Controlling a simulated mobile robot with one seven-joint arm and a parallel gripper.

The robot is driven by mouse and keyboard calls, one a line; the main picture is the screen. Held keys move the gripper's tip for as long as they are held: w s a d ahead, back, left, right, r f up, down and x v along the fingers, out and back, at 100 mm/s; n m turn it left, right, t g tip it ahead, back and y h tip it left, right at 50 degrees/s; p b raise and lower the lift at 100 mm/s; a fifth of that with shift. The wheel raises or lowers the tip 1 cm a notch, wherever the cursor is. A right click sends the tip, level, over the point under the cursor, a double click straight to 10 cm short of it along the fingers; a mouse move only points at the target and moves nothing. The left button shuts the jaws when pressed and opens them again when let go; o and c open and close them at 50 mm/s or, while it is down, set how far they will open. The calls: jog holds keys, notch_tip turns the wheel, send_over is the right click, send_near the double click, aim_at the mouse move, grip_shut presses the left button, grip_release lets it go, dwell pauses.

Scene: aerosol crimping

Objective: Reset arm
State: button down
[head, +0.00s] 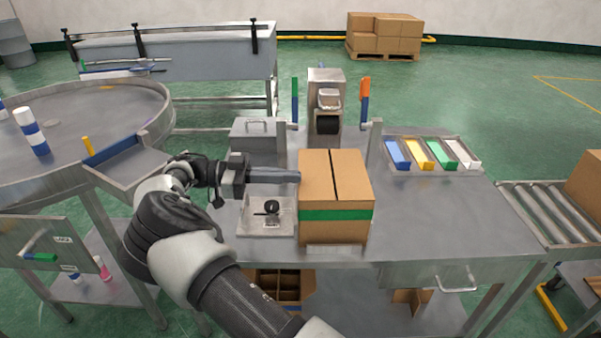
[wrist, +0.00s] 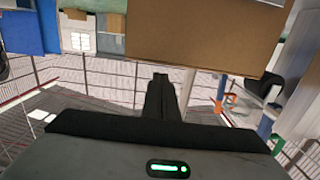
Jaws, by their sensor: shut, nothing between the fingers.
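My arm reaches up from the bottom of the head view, and my gripper (head: 296,176) points right above the workbench. Its fingers are shut together with nothing between them. The fingertips are close to the left side of a closed cardboard box (head: 335,195) with a green band; I cannot tell whether they touch it. In the wrist view the shut fingers (wrist: 160,80) show at the centre, with a brown cardboard surface (wrist: 195,40) filling the space above them.
A small tray (head: 250,228) with a black part lies below my gripper. A crimping machine (head: 326,95) stands behind the box. A tray of coloured blocks (head: 432,170) is at right. A round table (head: 100,130) is at left. The bench's right front (head: 440,225) is clear.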

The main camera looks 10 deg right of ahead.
jog(key=shift+a, duration=0.1)
jog(key=s+d+n+y, duration=0.1)
jog(key=d+y, duration=0.1)
jog(key=s+d+r+n+y, duration=0.1)
jog(key=d, duration=0.2)
jog(key=s+d+r+n+g+y, duration=0.1)
jog(key=s+d+y, duration=0.1)
jog(key=d, duration=0.1)
jog(key=shift+d+r+y, duration=0.2)
jog(key=shift+y, duration=0.1)
jog(key=s+a+r+n+t+y, duration=0.1)
jog(key=s+r+n+t+y, duration=0.25)
jog(key=s+n, duration=0.35)
jog(key=s+a+r+n+t+y, duration=0.2)
jog(key=s+n+t+y, duration=0.15)
jog(key=s, duration=0.55)
jog(key=s+a+r+n+t+y, duration=0.1)
jog(key=s+r+n+t+y, duration=0.25)
jog(key=s+n, duration=0.35)
notch_tip(320, 180, up, 17)
jog(key=s+p, duration=0.1)
jog(key=p, duration=1.7)
jog(key=shift+s+a+r+y, duration=0.25)
jog(key=shift+s+y, duration=0.1)
jog(key=shift+y, duration=0.1)
